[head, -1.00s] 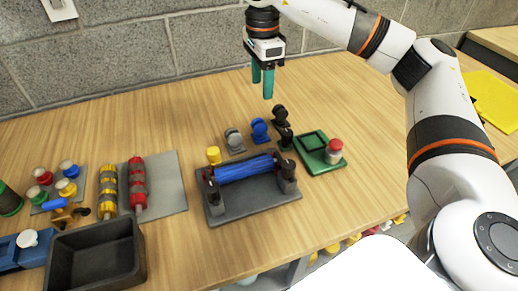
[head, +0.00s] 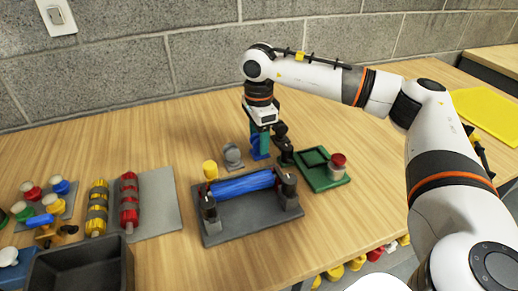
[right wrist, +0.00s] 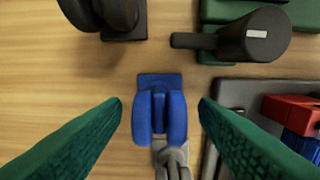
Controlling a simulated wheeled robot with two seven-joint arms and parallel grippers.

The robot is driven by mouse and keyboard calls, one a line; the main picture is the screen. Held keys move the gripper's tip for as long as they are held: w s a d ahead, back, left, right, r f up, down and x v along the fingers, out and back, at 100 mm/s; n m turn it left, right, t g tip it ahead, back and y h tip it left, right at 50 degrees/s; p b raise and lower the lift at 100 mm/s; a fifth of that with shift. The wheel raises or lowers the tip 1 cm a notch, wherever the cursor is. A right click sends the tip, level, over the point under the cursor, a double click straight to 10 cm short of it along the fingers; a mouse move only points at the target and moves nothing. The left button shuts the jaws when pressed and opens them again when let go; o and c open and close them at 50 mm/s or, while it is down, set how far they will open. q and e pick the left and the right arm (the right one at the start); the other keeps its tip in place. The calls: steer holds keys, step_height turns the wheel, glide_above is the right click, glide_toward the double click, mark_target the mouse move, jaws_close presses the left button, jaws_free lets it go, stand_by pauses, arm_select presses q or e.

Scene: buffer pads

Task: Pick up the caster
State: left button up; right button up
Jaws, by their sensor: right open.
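A blue caster (head: 265,155) stands on the table behind the roller stand, partly hidden by my right gripper (head: 260,141). In the right wrist view the blue caster (right wrist: 160,118) lies between the two green fingers of my right gripper (right wrist: 160,102), which is open with a gap on each side. A grey caster (head: 233,156) stands to its left in the head view; it also shows at the bottom edge of the right wrist view (right wrist: 172,160). A black caster (head: 280,132) stands behind to the right. My left gripper is out of view.
A dark grey stand (head: 250,225) with a blue roller (head: 243,185) is in front. A black knobbed part (head: 285,155) and a green tray (head: 330,182) are to the right. A black bin (head: 75,275), red and yellow rollers are at left.

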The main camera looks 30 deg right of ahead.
step_height(320, 180, down, 2)
steer(key=shift+f, duration=0.15)
steer(key=c, duration=1.1)
